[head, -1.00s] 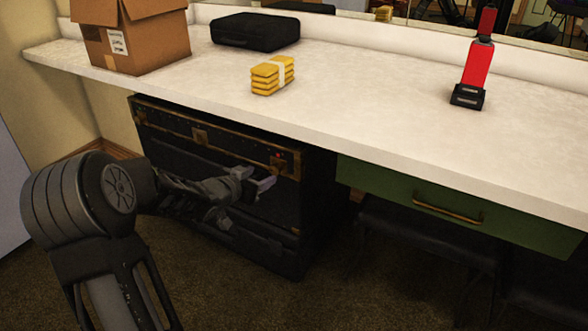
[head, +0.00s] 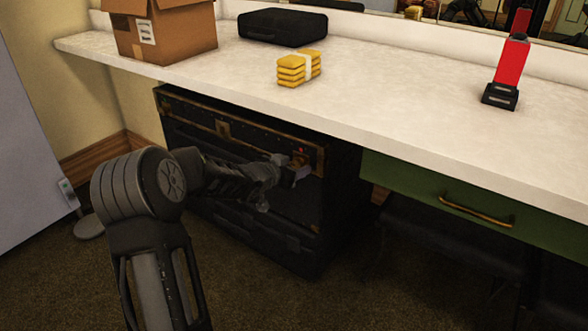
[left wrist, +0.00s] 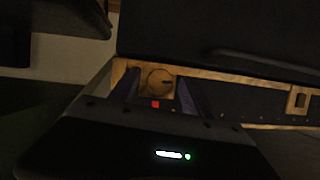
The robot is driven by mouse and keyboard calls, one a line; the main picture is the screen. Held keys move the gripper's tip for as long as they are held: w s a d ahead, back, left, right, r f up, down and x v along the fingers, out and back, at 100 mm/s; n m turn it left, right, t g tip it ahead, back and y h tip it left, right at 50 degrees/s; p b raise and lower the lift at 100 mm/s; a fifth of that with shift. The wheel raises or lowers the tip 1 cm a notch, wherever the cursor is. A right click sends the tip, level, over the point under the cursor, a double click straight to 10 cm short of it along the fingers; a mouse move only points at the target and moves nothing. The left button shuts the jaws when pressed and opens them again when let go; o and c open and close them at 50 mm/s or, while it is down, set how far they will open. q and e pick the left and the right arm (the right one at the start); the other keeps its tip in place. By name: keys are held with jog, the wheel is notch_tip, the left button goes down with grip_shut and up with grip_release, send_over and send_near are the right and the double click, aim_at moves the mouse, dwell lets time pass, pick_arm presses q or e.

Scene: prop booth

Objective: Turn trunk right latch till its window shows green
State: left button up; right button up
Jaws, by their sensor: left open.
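The black trunk (head: 300,212) with brass trim stands under the counter. Its right latch shows in the left wrist view as a round knob (left wrist: 158,81) on a square brass plate. The small latch window (left wrist: 155,104) is lit red, and a red dot (head: 301,150) also shows in the head view. My left gripper (head: 298,172) is open in front of the right latch. In the left wrist view its fingers (left wrist: 159,92) stand on either side of the latch plate; I cannot tell whether they touch the knob. My right gripper is not in view.
The white counter (head: 420,130) overhangs the trunk. On it are a cardboard box (head: 175,38), a black case (head: 283,27), a yellow bundle (head: 292,70) and a red-and-black object (head: 512,62). A green drawer (head: 410,185) is right of the trunk. Another latch (head: 222,130) is farther left.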

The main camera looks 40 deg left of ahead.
pick_arm(q)
jog(key=shift+c, duration=0.6)
grip_shut()
